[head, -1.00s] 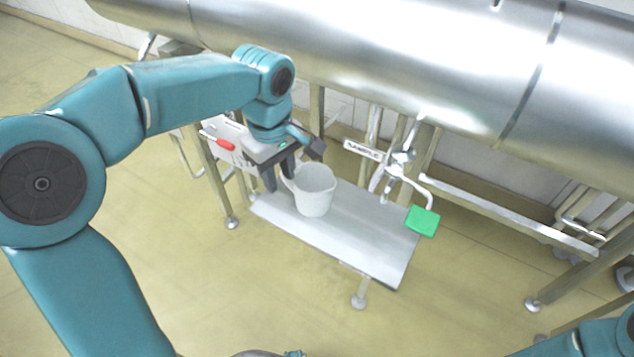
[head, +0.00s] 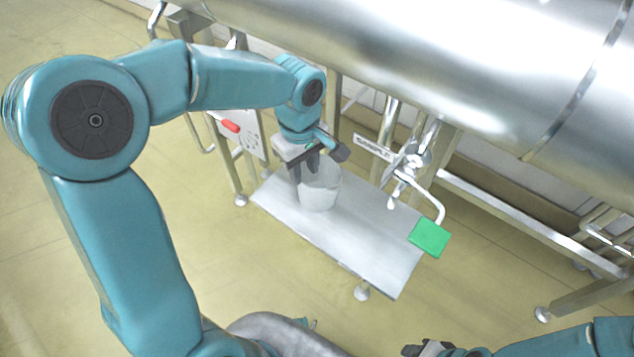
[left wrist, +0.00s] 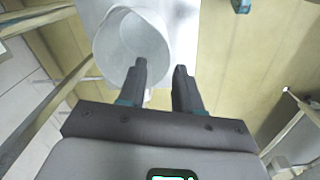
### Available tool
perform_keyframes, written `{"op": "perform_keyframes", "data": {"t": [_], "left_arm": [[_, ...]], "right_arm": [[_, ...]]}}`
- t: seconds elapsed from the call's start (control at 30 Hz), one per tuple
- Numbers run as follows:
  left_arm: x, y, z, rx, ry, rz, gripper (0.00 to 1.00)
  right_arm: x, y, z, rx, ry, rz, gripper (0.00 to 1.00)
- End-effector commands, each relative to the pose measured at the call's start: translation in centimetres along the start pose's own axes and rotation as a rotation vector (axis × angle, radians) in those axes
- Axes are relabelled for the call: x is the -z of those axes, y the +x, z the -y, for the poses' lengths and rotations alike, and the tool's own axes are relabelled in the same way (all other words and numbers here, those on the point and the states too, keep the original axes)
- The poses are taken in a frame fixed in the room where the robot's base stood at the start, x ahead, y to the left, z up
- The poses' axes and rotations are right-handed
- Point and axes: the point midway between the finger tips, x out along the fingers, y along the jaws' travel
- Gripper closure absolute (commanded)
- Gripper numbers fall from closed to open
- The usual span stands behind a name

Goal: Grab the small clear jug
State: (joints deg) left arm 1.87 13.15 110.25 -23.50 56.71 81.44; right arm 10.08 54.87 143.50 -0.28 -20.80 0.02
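The small clear jug (head: 320,188) looks whitish and translucent and stands upright on a narrow metal shelf (head: 372,250). My left gripper (head: 308,165) points down at the jug's rim on its left side. In the left wrist view the jug (left wrist: 122,42) shows its open mouth. The left gripper's fingers (left wrist: 160,75) are apart there, one overlapping the mouth and the other just outside the jug. Part of what seems to be the handle shows between them; contact cannot be told. My right gripper (head: 428,348) is at the bottom edge, partly cut off.
A tap with a green plate (head: 430,237) and a label reading SAMPLE (head: 372,146) are right of the jug. A large steel tank (head: 450,60) hangs above. A panel with a red handle (head: 230,126) stands behind left. The shelf's front right is clear.

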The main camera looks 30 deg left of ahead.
Motion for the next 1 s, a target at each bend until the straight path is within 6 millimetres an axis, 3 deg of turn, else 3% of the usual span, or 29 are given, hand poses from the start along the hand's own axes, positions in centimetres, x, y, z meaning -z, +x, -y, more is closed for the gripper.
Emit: {"op": "perform_keyframes", "data": {"t": [0.1,0.33,0.6,0.87,0.9,1.0], "left_arm": [[0.0,2.2,0.1,0.002,0.000,0.001,0.66],[0.1,4.0,0.1,0.002,0.000,0.001,0.66],[0.2,8.0,0.6,0.002,0.001,0.002,0.66],[0.2,8.5,0.4,-0.002,0.001,0.001,0.66],[0.2,8.5,0.4,-0.002,0.001,0.001,0.69],[0.2,8.4,0.4,-0.002,0.001,0.001,1.00]], "right_arm": [[0.0,0.3,-0.1,0.000,0.000,0.000,0.57],[0.0,0.4,-0.2,0.000,0.000,0.000,0.57],[0.0,0.7,-0.3,0.000,0.000,0.000,0.57],[0.0,0.7,-0.3,0.000,0.000,0.000,0.57],[0.0,0.7,-0.3,0.000,0.000,0.000,0.57],[0.0,0.7,-0.3,0.000,0.000,0.000,0.57]]}}
